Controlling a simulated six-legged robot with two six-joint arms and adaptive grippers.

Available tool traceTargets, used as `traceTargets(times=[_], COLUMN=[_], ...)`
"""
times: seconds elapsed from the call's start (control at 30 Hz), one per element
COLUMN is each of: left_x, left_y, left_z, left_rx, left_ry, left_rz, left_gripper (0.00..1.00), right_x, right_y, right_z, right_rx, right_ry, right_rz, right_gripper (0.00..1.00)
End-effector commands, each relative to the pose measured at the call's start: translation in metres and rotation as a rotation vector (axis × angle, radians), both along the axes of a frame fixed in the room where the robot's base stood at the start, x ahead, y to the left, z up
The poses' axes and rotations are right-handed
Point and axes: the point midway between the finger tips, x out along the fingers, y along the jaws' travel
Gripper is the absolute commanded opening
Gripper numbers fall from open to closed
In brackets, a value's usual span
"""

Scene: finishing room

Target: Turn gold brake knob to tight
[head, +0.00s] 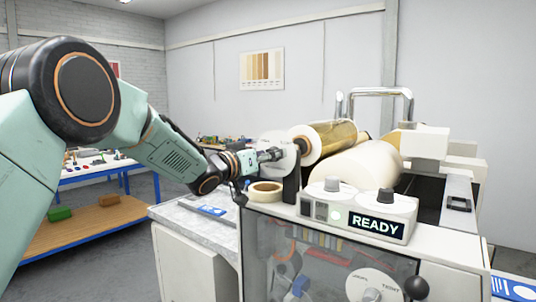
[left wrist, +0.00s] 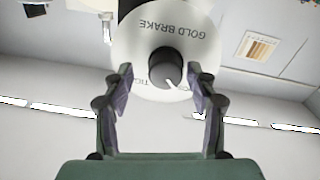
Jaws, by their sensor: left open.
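The gold brake knob (left wrist: 165,68) is a dark round knob on a white disc (left wrist: 208,62) lettered GOLD BRAKE, upside down in the left wrist view. A white pointer mark on the knob points to the lower right there. Other lettering on the disc is partly hidden. My left gripper (left wrist: 160,82) is open, with its fingers on either side of the knob and apart from it. In the head view my left gripper (head: 275,154) reaches the pale disc (head: 285,146) at the end of the gold roll (head: 332,138), and the knob is hidden. My right gripper is not in view.
The machine has a READY display (head: 376,226), two grey top knobs and a lower front dial (head: 372,286) beside a black ball handle (head: 416,288). A tape roll (head: 264,192) sits just below my left gripper. A blue-framed bench (head: 95,172) stands at left.

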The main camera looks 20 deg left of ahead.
Motion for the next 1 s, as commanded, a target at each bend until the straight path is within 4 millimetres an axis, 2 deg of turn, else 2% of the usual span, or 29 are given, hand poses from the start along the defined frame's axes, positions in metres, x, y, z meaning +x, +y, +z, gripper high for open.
traceTargets(times=[0.17,0.77,1.0], left_x=[0.0004,0.0,0.0], left_y=[0.0009,0.0005,0.0011], left_z=[-0.0008,0.0001,0.0008], left_rx=[-0.001,0.0,0.013], left_ry=[0.001,-0.001,-0.007], left_rz=[0.001,0.0,0.001], left_gripper=[0.56,0.05,0.03], right_x=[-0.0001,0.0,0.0], right_y=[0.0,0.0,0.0], right_z=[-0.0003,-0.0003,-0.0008], right_rx=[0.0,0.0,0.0], right_ry=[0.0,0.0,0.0], right_rz=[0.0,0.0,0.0], right_gripper=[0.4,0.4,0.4])
